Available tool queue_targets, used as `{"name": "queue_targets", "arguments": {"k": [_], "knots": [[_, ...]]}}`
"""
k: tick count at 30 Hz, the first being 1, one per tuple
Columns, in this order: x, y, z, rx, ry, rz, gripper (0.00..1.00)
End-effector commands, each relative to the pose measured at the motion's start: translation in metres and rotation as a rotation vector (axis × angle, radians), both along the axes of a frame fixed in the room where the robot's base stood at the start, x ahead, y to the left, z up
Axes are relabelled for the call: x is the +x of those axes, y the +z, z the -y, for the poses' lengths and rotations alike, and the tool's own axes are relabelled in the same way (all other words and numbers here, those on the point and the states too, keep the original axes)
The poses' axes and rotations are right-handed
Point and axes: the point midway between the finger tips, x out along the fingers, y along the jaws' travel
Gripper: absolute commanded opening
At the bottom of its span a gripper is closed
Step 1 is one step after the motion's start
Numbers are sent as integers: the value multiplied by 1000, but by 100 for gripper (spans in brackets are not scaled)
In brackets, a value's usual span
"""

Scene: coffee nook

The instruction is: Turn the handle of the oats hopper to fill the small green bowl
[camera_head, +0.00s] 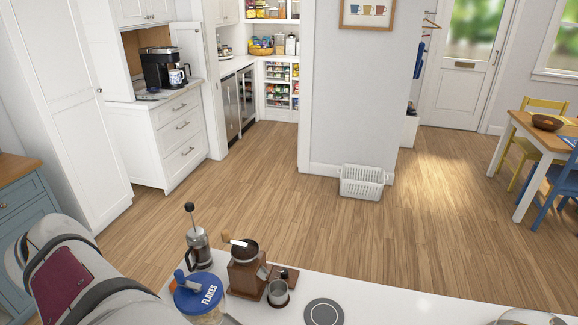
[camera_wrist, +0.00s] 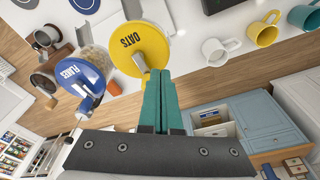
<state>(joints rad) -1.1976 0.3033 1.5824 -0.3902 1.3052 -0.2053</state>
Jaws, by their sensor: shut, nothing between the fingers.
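The oats hopper's yellow lid (camera_wrist: 140,44), marked OATS, shows in the wrist view, up and left of my fingers. A light-coloured knob or handle part sticks out at its lower edge, close to my fingertips. My gripper (camera_wrist: 161,75) has teal fingers shut together with nothing between them. The fingertips overlap the lid's lower right side in the picture; I cannot tell whether they touch the hopper. I cannot make out the small green bowl. The head view shows neither oats hopper nor gripper.
The blue-lidded flakes hopper (camera_wrist: 80,77) stands beside the oats hopper; it also shows in the head view (camera_head: 199,293). A wooden grinder (camera_head: 246,272) and a French press (camera_head: 198,249) stand close by. White (camera_wrist: 213,50) and yellow (camera_wrist: 263,31) mugs are on the right.

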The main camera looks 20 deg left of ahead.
Motion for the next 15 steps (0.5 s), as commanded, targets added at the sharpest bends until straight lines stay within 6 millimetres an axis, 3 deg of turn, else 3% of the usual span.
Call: {"name": "queue_targets", "arguments": {"k": [15], "knots": [[0, -33, 0, -1, 0, 0, 0]]}}
